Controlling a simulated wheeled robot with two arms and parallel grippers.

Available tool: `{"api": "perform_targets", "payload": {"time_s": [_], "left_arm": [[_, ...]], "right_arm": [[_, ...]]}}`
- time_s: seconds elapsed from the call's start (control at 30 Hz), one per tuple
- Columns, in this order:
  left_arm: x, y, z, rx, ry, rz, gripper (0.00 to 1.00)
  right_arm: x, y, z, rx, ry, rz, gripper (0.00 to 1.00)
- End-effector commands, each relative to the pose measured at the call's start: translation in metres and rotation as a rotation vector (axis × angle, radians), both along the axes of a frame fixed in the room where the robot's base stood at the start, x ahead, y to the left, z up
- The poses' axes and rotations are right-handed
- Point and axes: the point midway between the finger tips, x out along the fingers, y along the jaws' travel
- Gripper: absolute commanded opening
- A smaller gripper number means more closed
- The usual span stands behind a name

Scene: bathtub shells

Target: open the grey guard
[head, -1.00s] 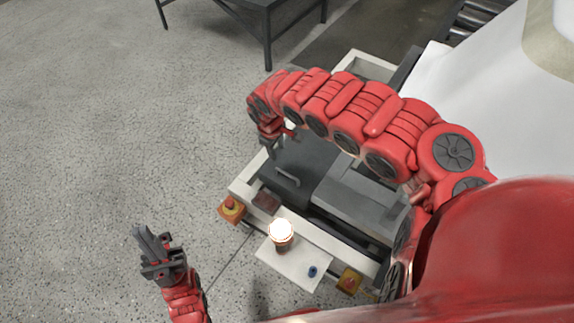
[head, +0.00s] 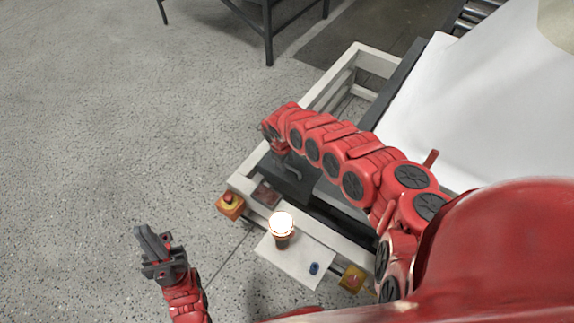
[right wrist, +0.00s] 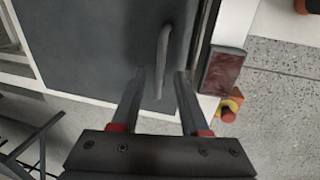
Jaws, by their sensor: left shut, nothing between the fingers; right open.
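The grey guard (right wrist: 95,50) is a flat dark panel with a bar handle (right wrist: 163,50) near its edge in the right wrist view. My left gripper (head: 146,238) is shut and empty, over the floor at the lower left, away from the machine.
The pale machine frame (head: 325,95) surrounds the guard. On its near side are a lit lamp (head: 281,226), a white plate (head: 290,262) and yellow-red buttons (head: 230,205) (head: 352,279). A dark table (head: 265,20) stands at the back. The left floor is clear.

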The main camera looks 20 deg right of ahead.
Motion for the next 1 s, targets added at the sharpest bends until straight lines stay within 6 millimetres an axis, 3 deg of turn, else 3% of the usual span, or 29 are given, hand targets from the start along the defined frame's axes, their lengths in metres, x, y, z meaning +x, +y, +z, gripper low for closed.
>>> {"api": "perform_targets", "payload": {"time_s": [0.13,0.43,0.7,1.0], "left_arm": [[0.0000,0.0000,-0.0031,0.000,0.000,0.000,0.00],[0.0000,-0.0001,-0.0030,0.000,0.000,0.000,0.00],[0.0000,-0.0001,-0.0030,0.000,0.000,0.000,0.00],[0.0000,0.0000,-0.0030,0.000,0.000,0.000,0.00]], "right_arm": [[0.0001,-0.0012,-0.0102,0.000,0.001,-0.002,0.45],[0.0001,-0.0027,-0.0112,-0.002,0.002,-0.002,0.45],[0.0002,-0.0026,-0.0110,-0.002,0.002,-0.002,0.00],[0.0002,-0.0026,-0.0109,-0.002,0.002,-0.002,0.00]]}}
